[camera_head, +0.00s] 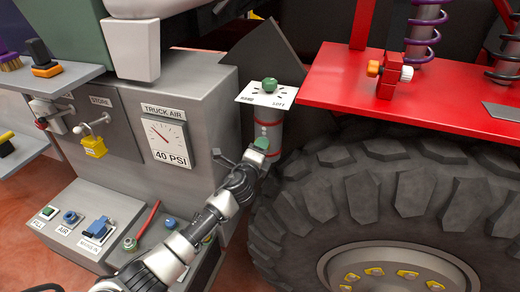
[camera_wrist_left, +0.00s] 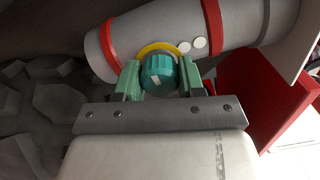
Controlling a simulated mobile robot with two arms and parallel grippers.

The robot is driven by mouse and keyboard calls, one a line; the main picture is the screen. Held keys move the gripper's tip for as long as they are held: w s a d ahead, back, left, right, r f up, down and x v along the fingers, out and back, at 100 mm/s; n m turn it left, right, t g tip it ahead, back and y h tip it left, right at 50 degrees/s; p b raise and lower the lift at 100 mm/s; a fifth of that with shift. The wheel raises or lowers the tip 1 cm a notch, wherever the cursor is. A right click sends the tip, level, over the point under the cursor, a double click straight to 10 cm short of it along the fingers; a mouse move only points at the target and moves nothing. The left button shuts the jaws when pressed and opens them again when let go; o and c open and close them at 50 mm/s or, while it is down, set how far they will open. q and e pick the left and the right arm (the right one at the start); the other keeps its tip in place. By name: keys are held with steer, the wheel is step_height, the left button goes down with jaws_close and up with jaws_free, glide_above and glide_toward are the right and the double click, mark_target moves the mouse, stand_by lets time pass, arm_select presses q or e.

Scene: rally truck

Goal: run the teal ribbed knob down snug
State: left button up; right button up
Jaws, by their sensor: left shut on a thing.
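The teal ribbed knob (camera_wrist_left: 158,75) sits on the side of a grey cylinder (camera_wrist_left: 150,35) with red bands, and a yellow ring shows behind it. A pale line marks its face. My left gripper (camera_head: 259,147) reaches up to this cylinder in the head view. Its green fingers stand on both sides of the knob in the left wrist view and are shut on it. In the head view the gripper hides the knob. How far the knob is turned cannot be told. My right gripper is not in view.
A green knob (camera_head: 269,84) tops the cylinder above a white dial plate (camera_head: 268,97). The big tyre (camera_head: 370,185) stands close on the right, under a red panel (camera_head: 420,100). A grey cabinet with a truck air gauge (camera_head: 167,140) is on the left.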

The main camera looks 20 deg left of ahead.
arm_select(q)
steer(key=shift+s+f, duration=0.1)
steer(key=shift+f, duration=0.15)
steer(key=o, duration=0.6)
steer(key=shift+c, duration=0.2)
steer(key=o, duration=0.4)
steer(key=shift+r, duration=0.2)
steer(key=s, duration=0.5)
steer(key=s+b, duration=0.1)
steer(key=s, duration=0.5)
steer(key=shift+a+b, duration=0.2)
steer(key=shift+b, duration=0.1)
steer(key=shift+w, duration=0.1)
